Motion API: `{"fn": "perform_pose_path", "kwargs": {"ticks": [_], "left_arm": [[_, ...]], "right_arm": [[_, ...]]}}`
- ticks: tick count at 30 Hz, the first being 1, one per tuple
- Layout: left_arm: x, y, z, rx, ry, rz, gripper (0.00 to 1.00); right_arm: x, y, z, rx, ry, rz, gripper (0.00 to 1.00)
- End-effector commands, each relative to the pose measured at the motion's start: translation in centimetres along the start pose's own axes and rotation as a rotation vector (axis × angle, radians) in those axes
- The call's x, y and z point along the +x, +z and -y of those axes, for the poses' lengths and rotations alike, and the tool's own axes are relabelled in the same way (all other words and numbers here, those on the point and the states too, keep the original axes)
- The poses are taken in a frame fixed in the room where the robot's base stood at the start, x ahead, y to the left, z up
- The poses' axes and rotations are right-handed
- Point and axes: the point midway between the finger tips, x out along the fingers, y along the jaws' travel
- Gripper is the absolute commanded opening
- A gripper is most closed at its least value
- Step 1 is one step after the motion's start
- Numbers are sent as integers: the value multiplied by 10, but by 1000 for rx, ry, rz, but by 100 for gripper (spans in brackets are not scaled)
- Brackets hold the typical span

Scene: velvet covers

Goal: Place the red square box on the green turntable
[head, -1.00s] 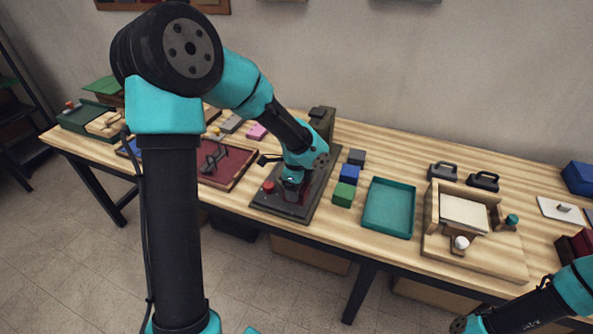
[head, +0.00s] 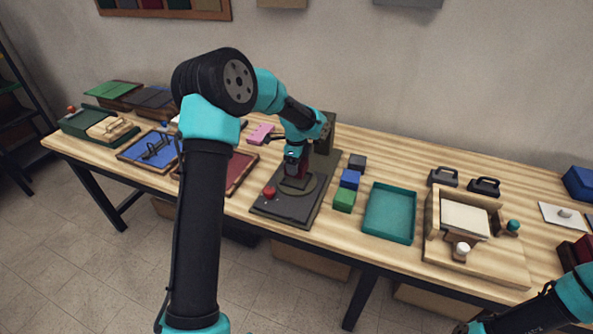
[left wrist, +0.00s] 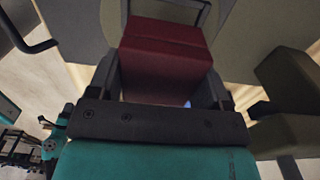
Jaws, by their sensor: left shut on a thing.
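The red square box (left wrist: 165,60) is held between the fingers of my left gripper (left wrist: 163,88) in the left wrist view. In the head view my left gripper (head: 294,160) points down, and the dark red box (head: 301,171) shows just below it. The green turntable (head: 310,186) is a flat olive disc on a dark base plate. The box is over the disc in the head view; I cannot tell whether it touches it. My right gripper is outside the picture; only part of my right arm shows at the lower right.
A red knob (head: 269,191) sits on the base plate, and an olive block (head: 325,132) stands at its back. Green (head: 344,200), blue (head: 350,178) and grey (head: 357,161) cubes stand to the right, beside a teal tray (head: 389,212). A red tray (head: 238,170) lies to the left.

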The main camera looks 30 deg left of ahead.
Motion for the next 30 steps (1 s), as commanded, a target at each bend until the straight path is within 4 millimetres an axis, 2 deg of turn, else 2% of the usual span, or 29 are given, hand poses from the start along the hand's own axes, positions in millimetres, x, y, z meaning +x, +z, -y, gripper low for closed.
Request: {"fn": "perform_pose_path", "kwargs": {"ticks": [7,15,28,29,30], "left_arm": [[3,0,0,0,0,0,46],[33,0,0,0,0,0,46],[38,0,0,0,-1,0,46],[38,0,0,0,-1,0,73],[38,0,0,0,-1,0,77]], "right_arm": [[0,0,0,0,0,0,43],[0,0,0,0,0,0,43],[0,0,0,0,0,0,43],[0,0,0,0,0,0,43],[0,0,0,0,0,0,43]]}}
